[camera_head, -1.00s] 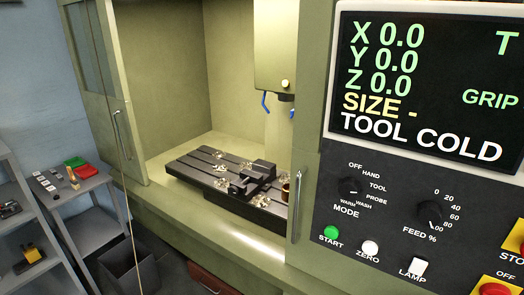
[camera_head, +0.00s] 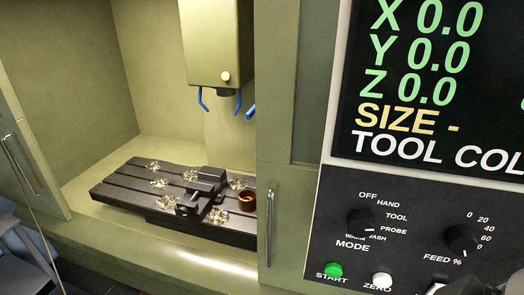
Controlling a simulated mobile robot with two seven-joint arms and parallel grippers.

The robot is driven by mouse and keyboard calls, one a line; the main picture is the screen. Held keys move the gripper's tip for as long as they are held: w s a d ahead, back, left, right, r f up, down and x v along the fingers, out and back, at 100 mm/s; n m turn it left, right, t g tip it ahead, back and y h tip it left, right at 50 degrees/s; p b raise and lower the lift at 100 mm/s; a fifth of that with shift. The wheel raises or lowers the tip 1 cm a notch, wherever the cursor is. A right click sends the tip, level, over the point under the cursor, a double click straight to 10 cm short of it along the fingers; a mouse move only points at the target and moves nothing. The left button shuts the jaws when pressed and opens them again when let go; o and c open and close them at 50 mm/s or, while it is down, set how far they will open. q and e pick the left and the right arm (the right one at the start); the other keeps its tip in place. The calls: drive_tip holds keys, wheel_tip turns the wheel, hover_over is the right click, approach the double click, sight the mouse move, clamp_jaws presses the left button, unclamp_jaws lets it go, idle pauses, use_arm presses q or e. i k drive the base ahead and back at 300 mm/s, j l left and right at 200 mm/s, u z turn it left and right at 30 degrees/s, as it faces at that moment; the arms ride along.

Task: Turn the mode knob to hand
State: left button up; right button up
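The mode knob (camera_head: 360,221) is a dark round knob on the black control panel, above the word MODE. Around it are the labels OFF, HAND, TOOL, PROBE, WASH and WARM. HAND (camera_head: 388,202) is printed at its upper right, beside OFF. A small pale mark shows at the knob's lower right, toward the PROBE and WASH side; the exact position is hard to tell. The knob partly covers the lower labels.
The feed knob (camera_head: 461,240), green START button (camera_head: 333,270) and white ZERO button (camera_head: 382,281) are close by. The screen (camera_head: 440,90) is above, reading TOOL COLD in part. Left is the open machine with slotted table (camera_head: 125,190), chips and vise; a door handle (camera_head: 269,225) stands between.

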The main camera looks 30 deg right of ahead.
sight(360, 223)
drive_tip(key=i+j+z, duration=0.2)
drive_tip(key=z, duration=0.2)
drive_tip(key=i+j+z, duration=0.15)
drive_tip(key=z, duration=0.3)
drive_tip(key=i+j+z, duration=0.1)
drive_tip(key=j+z, duration=0.6)
drive_tip(key=j, duration=0.15)
